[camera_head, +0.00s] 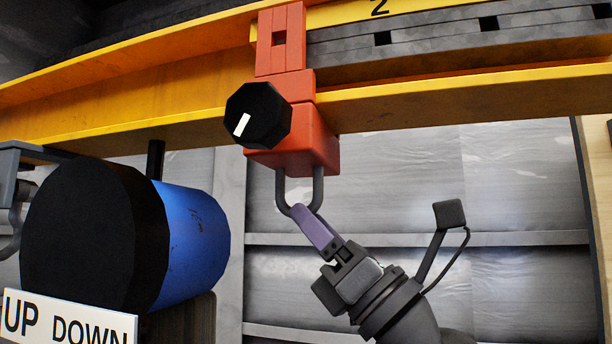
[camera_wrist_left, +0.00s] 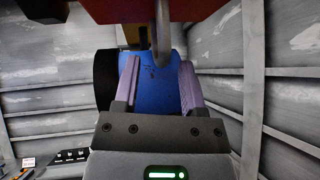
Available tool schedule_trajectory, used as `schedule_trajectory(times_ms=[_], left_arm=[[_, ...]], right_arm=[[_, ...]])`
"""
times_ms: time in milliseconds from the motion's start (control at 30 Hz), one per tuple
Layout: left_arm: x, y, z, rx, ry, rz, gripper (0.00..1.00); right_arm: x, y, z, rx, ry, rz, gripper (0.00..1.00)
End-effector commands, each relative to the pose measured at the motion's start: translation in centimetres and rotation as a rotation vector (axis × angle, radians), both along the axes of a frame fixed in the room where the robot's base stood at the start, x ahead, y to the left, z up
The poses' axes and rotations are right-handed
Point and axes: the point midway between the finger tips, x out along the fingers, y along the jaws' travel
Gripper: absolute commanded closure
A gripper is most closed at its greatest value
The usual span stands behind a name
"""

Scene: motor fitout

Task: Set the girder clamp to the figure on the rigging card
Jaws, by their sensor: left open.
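The red girder clamp (camera_head: 300,135) hangs on the yellow girder (camera_head: 420,105). Its black knob (camera_head: 258,115) carries a white mark that points down and to the left. A grey shackle (camera_head: 318,190) hangs under the clamp. My left gripper (camera_head: 299,209), with purple fingers, is at the shackle's lower end. In the left wrist view the fingers are apart, and the shackle (camera_wrist_left: 162,35) shows between them near the tips; contact cannot be told. The clamp's red underside (camera_wrist_left: 140,10) is above. A figure "2" (camera_head: 379,8) is on the yellow strip. No rigging card is seen. My right gripper is out of view.
A blue and black motor drum (camera_head: 190,235) hangs at left, behind the fingers in the wrist view. An "UP DOWN" sign (camera_head: 70,320) is below it. A grey notched rail (camera_head: 450,38) runs along the girder right of the clamp.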

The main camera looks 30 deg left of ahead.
Motion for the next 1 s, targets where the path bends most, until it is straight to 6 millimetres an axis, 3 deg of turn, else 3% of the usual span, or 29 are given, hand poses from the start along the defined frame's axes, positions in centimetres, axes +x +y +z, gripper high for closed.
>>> schedule_trajectory(times_ms=[33, 200, 500, 567, 767, 1000], left_arm=[[0.0, 0.8, 1.4, 0.001, -0.001, 0.003, 0.47], [0.1, 2.8, 3.0, 0.002, 0.003, 0.003, 0.47], [0.1, 3.2, 3.1, 0.003, 0.004, 0.003, 0.47], [0.1, 3.2, 3.1, 0.003, 0.004, 0.003, 0.55], [0.2, 3.2, 3.1, 0.004, 0.005, 0.002, 0.98], [0.2, 3.2, 3.1, 0.003, 0.007, 0.001, 1.00]], right_arm=[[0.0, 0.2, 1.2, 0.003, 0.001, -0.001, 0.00], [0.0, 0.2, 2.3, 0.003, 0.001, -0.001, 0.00], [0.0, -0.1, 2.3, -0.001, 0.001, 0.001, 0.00], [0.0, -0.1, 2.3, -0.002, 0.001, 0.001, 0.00], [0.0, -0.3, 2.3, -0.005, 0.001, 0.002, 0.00], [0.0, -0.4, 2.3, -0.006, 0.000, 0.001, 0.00]])
